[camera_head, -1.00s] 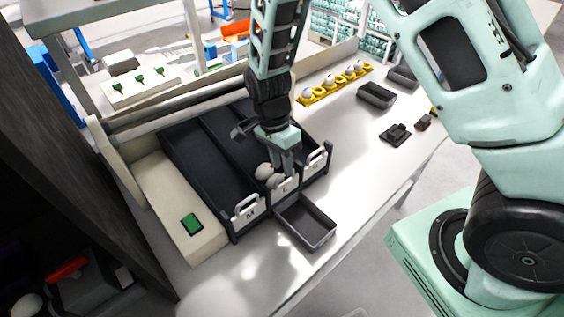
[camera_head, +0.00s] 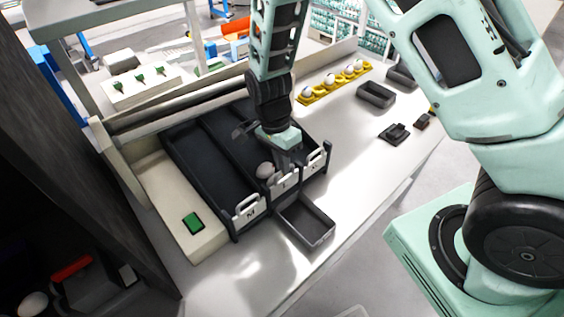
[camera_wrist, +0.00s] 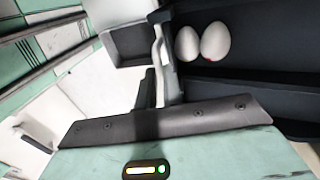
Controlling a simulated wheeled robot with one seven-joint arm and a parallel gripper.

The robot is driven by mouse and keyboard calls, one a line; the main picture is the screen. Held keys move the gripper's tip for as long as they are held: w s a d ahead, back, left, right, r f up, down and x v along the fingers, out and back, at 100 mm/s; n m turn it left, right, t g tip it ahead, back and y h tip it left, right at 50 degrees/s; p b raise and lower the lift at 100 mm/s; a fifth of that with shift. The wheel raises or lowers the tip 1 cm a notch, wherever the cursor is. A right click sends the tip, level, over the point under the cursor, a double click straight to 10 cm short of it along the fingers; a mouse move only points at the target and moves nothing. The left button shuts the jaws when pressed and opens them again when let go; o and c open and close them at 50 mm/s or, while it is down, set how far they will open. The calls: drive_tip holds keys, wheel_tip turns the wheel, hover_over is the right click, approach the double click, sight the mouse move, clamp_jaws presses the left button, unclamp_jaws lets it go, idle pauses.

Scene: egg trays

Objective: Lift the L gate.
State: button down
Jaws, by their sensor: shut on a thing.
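The L gate (camera_head: 284,183) is a white-handled plate at the front end of the middle lane of the black sorter (camera_head: 205,150). My gripper (camera_head: 288,166) points down over it and is shut on it. In the wrist view the gate (camera_wrist: 158,45) shows edge-on at the fingers (camera_wrist: 152,92). Two white eggs (camera_wrist: 215,41) lie in the lane right behind the gate. In the head view one egg (camera_head: 265,171) shows there; the other is hidden. The fingertips are partly hidden.
The M gate (camera_head: 248,209) stands to the left and another gate (camera_head: 315,161) to the right. An empty dark tray (camera_head: 307,222) sits in front of the L gate. A yellow egg holder (camera_head: 308,98) and another dark tray (camera_head: 376,96) lie further back. The table front is clear.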

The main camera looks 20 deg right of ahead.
wheel_tip(320, 180, up, 4)
drive_tip(key=shift+r+p, duration=0.2)
drive_tip(key=shift+p, duration=0.9)
drive_tip(key=c, duration=1.5)
unclamp_jaws()
wheel_tip(320, 180, up, 17)
drive_tip(key=b, duration=0.4)
hover_over(282, 179)
drive_tip(key=w, duration=0.4)
drive_tip(key=shift+s+a, duration=0.15)
drive_tip(key=shift+a, duration=0.3)
